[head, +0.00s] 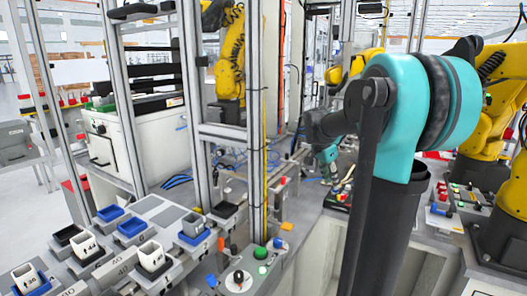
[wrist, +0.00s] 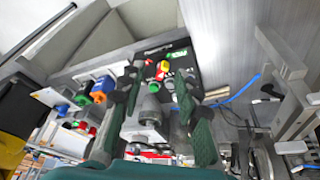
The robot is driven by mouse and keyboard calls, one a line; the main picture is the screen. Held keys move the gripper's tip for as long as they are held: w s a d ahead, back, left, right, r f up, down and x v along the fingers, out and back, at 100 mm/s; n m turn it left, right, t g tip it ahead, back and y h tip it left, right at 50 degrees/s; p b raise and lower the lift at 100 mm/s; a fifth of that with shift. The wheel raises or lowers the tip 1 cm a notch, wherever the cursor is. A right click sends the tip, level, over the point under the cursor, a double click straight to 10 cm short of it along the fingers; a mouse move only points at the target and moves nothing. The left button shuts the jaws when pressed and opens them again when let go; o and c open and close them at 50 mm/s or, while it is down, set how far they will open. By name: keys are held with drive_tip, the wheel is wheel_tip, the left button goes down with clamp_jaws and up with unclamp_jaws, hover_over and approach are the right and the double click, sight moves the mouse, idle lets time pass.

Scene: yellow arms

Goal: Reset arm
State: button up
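My gripper (wrist: 157,82) is open in the wrist view, its two dark green fingers apart with nothing held between them. Beyond the fingertips is a black control box (wrist: 185,55) with red, yellow and green parts on it; I cannot tell whether the fingers touch it. In the head view my gripper (head: 331,168) is small and partly hidden, near a station with small coloured buttons. A yellow robot arm (head: 231,60) stands at the back, and another yellow arm (head: 497,110) stands at the right.
A panel (head: 243,279) with a green button (head: 260,253) and a dial sits at the front. Metal frame posts (head: 190,90) rise in the middle. Another button panel (head: 456,196) lies at the right.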

drive_tip(key=s+a+f+n+t+y, duration=0.1)
drive_tip(key=s+a+f+n, duration=0.2)
drive_tip(key=s+f, duration=0.3)
drive_tip(key=s+a+f+n+t+y, duration=0.1)
drive_tip(key=s+a+f+n, duration=0.3)
drive_tip(key=s, duration=0.6)
drive_tip(key=s+a+f+n+y, duration=0.1)
drive_tip(key=s+a+f+n, duration=0.2)
drive_tip(key=s+f+n, duration=0.3)
wheel_tip(320, 180, down, 3)
drive_tip(key=shift+s+a+n+t+y, duration=0.3)
drive_tip(key=shift+s+a+t+y, duration=0.1)
drive_tip(key=shift+s, duration=0.55)
drive_tip(key=shift+d, duration=0.1)
drive_tip(key=shift+c, duration=0.3)
